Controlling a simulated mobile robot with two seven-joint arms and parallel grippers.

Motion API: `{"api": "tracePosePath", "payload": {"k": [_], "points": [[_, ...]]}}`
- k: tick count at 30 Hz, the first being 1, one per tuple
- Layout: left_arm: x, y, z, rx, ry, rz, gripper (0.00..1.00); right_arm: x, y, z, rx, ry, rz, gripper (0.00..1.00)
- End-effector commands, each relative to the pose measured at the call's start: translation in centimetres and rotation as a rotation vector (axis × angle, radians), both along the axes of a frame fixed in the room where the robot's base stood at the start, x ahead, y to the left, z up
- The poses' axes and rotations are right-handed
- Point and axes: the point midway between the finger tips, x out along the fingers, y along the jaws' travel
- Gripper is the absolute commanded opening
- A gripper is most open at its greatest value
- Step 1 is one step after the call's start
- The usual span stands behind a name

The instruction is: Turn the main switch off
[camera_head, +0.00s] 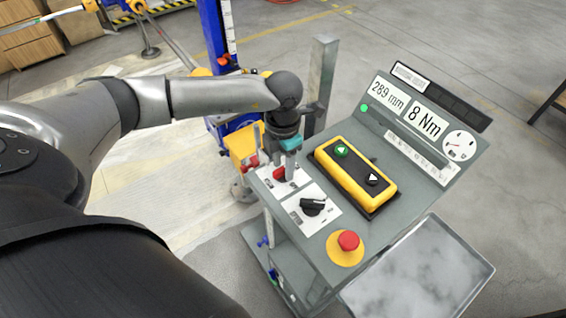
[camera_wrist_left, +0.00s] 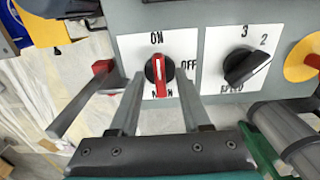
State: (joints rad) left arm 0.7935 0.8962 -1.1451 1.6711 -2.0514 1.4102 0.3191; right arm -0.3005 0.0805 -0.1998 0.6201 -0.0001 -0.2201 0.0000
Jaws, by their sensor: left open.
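The main switch (camera_wrist_left: 159,75) has a red handle on a round black base, on a white plate marked ON at the top and OFF at the right. Its handle stands nearly upright, in line with ON. In the head view the red switch (camera_head: 280,174) is partly hidden by my left gripper (camera_head: 290,168), which hangs over it from above. In the left wrist view my left gripper (camera_wrist_left: 157,103) is open, with one finger on each side of the red handle. Gaps show between the fingers and the handle. My right gripper is not in view.
A black selector knob (camera_head: 312,207) sits beside the main switch, and a red emergency button (camera_head: 348,240) on yellow is nearer. A yellow two-button box (camera_head: 355,175) and a display panel (camera_head: 415,120) stand to the right. A grey post (camera_head: 321,85) rises behind.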

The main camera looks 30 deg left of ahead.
Motion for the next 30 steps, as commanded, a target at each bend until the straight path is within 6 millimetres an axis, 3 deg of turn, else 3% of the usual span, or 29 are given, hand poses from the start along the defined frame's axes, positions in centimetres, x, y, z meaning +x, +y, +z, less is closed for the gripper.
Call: {"api": "tracePosePath", "payload": {"k": [8, 20, 30], "points": [[-0.02, 0.0, -0.11, 0.0, 0.0, -0.001, 0.45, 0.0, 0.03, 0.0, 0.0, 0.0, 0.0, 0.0], [-0.01, 0.01, -0.07, 0.0, 0.0, 0.0, 0.0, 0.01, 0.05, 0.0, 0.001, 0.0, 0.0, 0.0], [0.0, 0.02, -0.05, 0.0, 0.0, 0.0, 0.0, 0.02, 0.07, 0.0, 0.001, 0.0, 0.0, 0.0]]}}
